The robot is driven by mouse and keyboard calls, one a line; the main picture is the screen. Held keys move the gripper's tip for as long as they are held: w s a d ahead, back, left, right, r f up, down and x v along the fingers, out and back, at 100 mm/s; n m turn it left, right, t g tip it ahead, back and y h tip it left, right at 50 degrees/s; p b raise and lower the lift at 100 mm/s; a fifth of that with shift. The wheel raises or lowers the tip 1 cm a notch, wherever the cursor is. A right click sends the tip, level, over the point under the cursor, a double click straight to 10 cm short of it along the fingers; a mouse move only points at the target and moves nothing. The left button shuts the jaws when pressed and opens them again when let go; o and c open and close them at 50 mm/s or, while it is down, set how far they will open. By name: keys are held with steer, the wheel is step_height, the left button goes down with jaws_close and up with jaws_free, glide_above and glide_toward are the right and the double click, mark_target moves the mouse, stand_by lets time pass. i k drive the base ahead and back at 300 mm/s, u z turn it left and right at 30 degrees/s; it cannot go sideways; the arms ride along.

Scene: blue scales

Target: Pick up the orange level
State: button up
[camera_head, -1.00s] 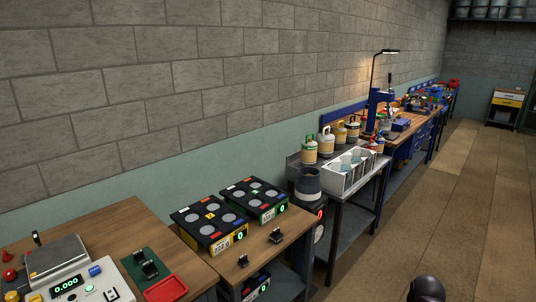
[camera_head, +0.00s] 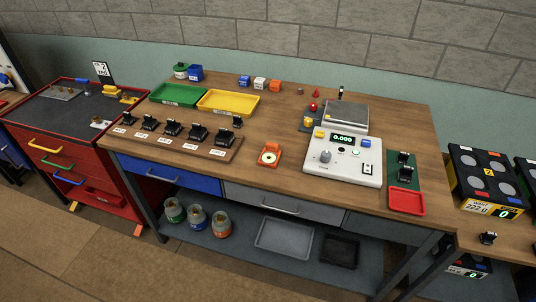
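A small orange device (camera_head: 269,154) with a pale round face lies on the wooden bench (camera_head: 255,120), near its front edge. It looks like the orange level, but its details are too small to tell for certain. It stands apart from the things around it. My gripper is not in view.
A scale with a 0.000 display (camera_head: 342,157) stands to its right, and a red tray (camera_head: 406,201) lies beyond. A board of black weights (camera_head: 180,138) lies to its left. Green (camera_head: 179,95) and yellow trays (camera_head: 228,102) and small blocks lie behind. A red cabinet (camera_head: 60,140) stands left.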

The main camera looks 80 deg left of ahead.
mark_target(270, 156)
steer(key=u, duration=0.25)
steer(key=k, duration=0.15)
steer(key=u, duration=2.95)
steer(key=i, duration=0.6)
steer(key=u, duration=0.05)
steer(key=k, duration=0.15)
steer(key=u, duration=0.05)
